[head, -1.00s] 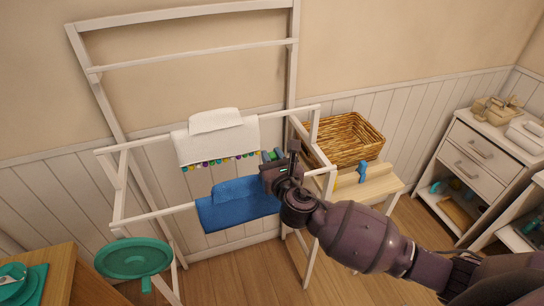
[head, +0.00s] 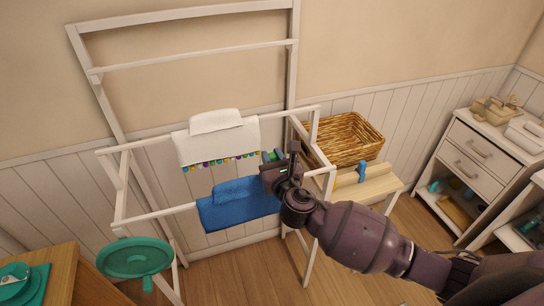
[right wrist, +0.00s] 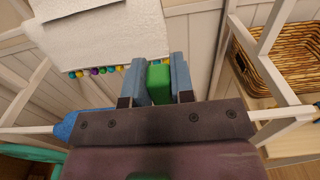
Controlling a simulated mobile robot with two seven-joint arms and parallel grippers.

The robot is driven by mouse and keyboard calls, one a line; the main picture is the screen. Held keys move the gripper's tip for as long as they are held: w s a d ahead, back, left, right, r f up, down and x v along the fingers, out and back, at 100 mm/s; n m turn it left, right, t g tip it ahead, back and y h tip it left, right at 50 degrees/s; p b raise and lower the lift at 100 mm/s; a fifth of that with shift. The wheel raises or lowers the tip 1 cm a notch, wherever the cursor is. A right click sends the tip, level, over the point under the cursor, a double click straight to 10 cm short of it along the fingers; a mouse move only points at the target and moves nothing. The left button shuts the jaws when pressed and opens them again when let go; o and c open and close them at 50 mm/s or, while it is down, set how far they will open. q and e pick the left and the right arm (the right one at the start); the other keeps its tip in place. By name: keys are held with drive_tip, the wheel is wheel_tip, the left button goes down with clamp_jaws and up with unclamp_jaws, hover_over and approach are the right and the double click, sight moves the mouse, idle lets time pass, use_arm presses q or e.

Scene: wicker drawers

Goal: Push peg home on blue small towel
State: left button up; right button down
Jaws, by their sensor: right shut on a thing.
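The blue small towel (head: 240,207) hangs over the lower front rail of the white rack, with a folded part on top. Its blue edge also shows at the left in the right wrist view (right wrist: 88,121). My right gripper (head: 273,157) is at the towel's right end, just above the rail. It is shut on a green peg (right wrist: 158,82), which stands between its two blue-grey fingers. The gripper body hides the peg's lower end, so I cannot tell how it sits on the towel or rail. My left gripper is not in view.
A white towel (head: 217,147) with coloured pompoms hangs on the rail behind. A wicker basket (head: 345,142) stands right of the rack. A blue peg (head: 361,172) is on a pale wooden surface (head: 383,184). A round teal tray (head: 135,256) is at front left.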

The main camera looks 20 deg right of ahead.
drive_tip(key=shift+f+b, duration=1.6)
drive_tip(key=shift+f, duration=0.75)
idle(0.3)
drive_tip(key=c, duration=0.9)
unclamp_jaws()
drive_tip(key=s, duration=1.1)
drive_tip(key=shift+d, duration=0.2)
drive_tip(key=shift+w, duration=0.1)
